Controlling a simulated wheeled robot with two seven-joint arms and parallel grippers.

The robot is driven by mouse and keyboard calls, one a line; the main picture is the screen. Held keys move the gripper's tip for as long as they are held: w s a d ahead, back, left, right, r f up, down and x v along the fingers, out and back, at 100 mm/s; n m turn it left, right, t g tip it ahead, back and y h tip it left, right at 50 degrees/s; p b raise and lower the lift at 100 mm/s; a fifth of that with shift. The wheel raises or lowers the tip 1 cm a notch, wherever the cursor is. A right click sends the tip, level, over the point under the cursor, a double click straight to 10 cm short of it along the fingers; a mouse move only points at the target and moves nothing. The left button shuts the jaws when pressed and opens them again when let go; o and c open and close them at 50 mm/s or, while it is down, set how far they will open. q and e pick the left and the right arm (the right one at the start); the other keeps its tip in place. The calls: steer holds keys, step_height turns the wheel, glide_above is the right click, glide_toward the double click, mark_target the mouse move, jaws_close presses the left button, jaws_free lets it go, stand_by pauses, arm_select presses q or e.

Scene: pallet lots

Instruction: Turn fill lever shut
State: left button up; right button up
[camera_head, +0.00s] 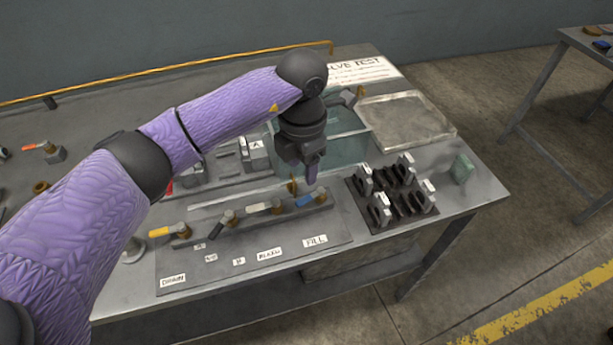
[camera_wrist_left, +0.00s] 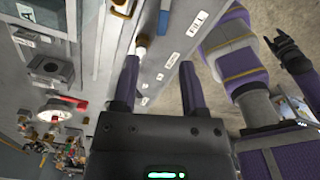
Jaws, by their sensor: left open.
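The fill lever (camera_head: 308,200) has a blue handle and lies along the valve row, behind the FILL label (camera_head: 315,240). In the left wrist view a small blue piece of it shows (camera_wrist_left: 163,22), near the FILL label there. My left gripper (camera_head: 312,178) is open and empty, fingers pointing down, above and slightly behind the blue handle, apart from it. The open fingers also show in the left wrist view (camera_wrist_left: 158,62), with the cream lever (camera_wrist_left: 142,42) by the left fingertip. My right gripper (camera_wrist_left: 290,50) is dark at the right; its jaws are unclear.
Beside the fill lever are a cream lever (camera_head: 262,207), a black lever (camera_head: 216,229) and a yellow lever (camera_head: 167,231). A black rack (camera_head: 391,209) with clamp-like parts stands right of it. A clear tank (camera_head: 350,142) and grey tray (camera_head: 407,120) stand behind.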

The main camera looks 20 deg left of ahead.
mark_target(304, 199)
arm_select(q)
step_height(304, 199, down, 8)
steer(key=shift+s+d+f+b, duration=0.1)
steer(key=shift+b, duration=0.7)
arm_select(e)
steer(key=shift+s+d+f, duration=0.1)
steer(key=shift+d+f, duration=0.2)
steer(key=shift+f, duration=0.2)
steer(key=shift+s+d+f, duration=0.1)
steer(key=shift+d+f, duration=0.15)
steer(key=shift+f, duration=0.25)
arm_select(q)
jaws_close()
